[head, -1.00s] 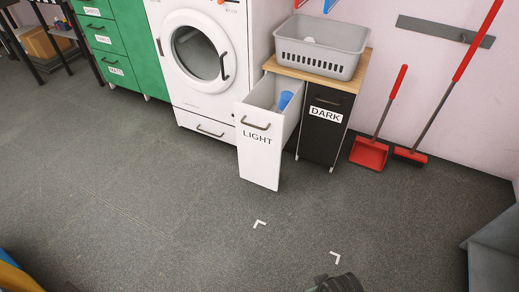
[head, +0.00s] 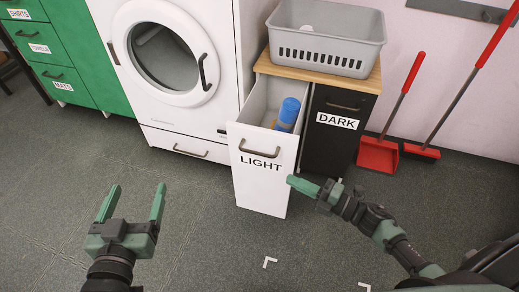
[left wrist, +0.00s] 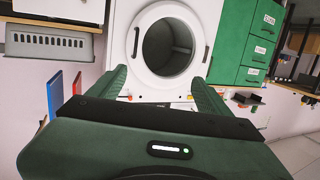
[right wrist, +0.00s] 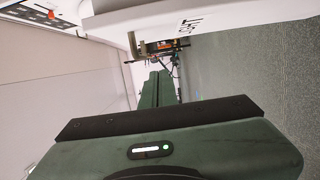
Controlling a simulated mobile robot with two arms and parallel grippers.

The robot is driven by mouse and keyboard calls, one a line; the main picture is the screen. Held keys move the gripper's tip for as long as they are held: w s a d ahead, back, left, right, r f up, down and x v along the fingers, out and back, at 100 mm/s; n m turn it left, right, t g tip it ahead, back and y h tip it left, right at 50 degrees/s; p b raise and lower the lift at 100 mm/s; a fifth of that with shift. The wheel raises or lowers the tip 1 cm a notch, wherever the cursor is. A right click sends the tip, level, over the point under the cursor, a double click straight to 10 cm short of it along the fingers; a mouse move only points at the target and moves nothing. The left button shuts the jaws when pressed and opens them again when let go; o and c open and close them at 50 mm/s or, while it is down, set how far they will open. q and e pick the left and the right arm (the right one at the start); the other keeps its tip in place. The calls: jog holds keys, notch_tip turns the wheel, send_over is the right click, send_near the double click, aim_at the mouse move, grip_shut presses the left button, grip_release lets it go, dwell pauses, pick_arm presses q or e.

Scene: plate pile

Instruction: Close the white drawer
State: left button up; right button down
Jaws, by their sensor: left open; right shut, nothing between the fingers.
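The white drawer (head: 262,180), labelled LIGHT, stands pulled out from the cabinet in the head view, with a grey-brown handle on its front. A blue item (head: 288,113) lies inside it. My right gripper (head: 292,181) is shut and empty, its tips close to the drawer front's right side; I cannot tell if they touch. In the right wrist view, the white drawer front (right wrist: 200,16) runs along the top, beside the shut fingers (right wrist: 158,86). My left gripper (head: 134,204) is open and empty above the floor, left of the drawer.
A black DARK drawer (head: 337,130) sits shut to the right under a wooden top with a grey basket (head: 326,40). The washing machine (head: 165,60) is at left. A red dustpan (head: 378,155) and broom stand at the right wall. The front floor is clear.

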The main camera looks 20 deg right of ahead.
aim_at(269, 160)
jog(key=w+a+b, duration=0.1)
jog(key=w, duration=0.2)
jog(key=w+a+b, duration=0.1)
jog(key=w+a, duration=0.1)
jog(key=w, duration=0.1)
jog(key=w+a, duration=0.1)
jog(key=w, duration=0.3)
jog(key=shift+a+b, duration=0.4)
pick_arm(q)
notch_tip(269, 160, up, 13)
jog(key=s+d+t+h, duration=0.1)
jog(key=s+t+h, duration=0.1)
jog(key=t, duration=0.6)
jog(key=shift+s+r+h, duration=0.2)
jog(key=shift+s+h, duration=0.1)
jog(key=shift+h, duration=0.1)
pick_arm(e)
jog(key=shift+w+d+r, duration=0.1)
jog(key=shift+w+d, duration=0.05)
jog(key=shift+w, duration=0.05)
pick_arm(q)
jog(key=shift+d, duration=0.1)
